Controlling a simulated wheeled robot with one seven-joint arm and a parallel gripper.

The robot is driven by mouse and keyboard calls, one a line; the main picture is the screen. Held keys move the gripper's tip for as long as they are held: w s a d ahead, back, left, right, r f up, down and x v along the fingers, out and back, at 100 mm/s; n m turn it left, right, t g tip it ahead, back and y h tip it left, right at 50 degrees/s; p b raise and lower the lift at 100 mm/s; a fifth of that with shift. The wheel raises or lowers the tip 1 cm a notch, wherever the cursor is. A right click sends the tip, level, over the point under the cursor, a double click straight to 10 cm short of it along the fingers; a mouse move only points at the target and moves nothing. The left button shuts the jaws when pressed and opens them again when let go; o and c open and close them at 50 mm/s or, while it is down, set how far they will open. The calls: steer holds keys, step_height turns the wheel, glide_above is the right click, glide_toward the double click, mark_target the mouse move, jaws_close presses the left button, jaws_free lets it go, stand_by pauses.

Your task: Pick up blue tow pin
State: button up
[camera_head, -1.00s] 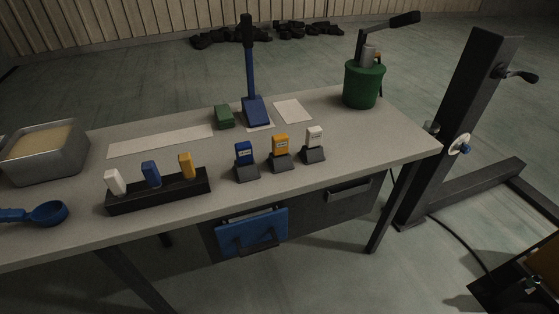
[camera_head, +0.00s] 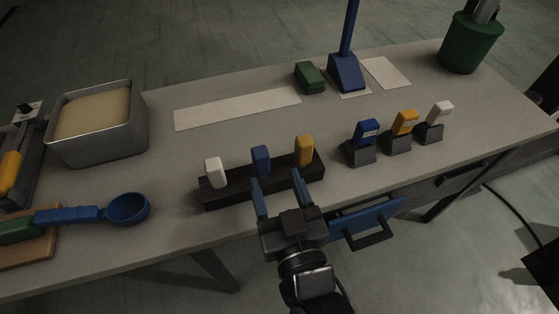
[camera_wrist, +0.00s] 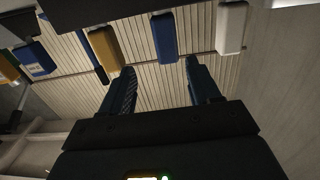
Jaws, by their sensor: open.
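A blue tow pin (camera_head: 261,160) stands upright in a black rack (camera_head: 222,196), between a white pin (camera_head: 214,172) and a yellow pin (camera_head: 304,150). My gripper (camera_head: 276,178) is open and empty at the near side of the rack, its fingers pointing towards the pins. In the wrist view the blue pin (camera_wrist: 165,37) lies ahead of the gap between my fingertips (camera_wrist: 160,68), apart from them. The yellow pin (camera_wrist: 105,50) and white pin (camera_wrist: 231,27) show to its left and right there. My fingers hide part of the rack's front in the head view.
Right of the rack stand labelled blue (camera_head: 366,131), yellow (camera_head: 404,122) and white (camera_head: 440,112) blocks on dark holders. A blue scoop (camera_head: 128,208) and metal sand tray (camera_head: 98,140) lie left. A blue-fronted drawer (camera_head: 368,222) with a handle is right of my wrist.

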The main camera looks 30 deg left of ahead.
mark_target(258, 147)
steer(key=shift+n+y, duration=0.3)
steer(key=a, duration=0.1)
steer(key=w+a, duration=0.1)
steer(key=a+r, duration=0.1)
steer(key=shift+w+a, duration=0.25)
steer(key=shift+a, duration=0.15)
steer(key=shift+p+x, duration=0.85)
steer(key=shift+x, duration=1.9)
steer(key=shift+w+d+f, duration=0.1)
steer(key=shift+w+f, duration=0.05)
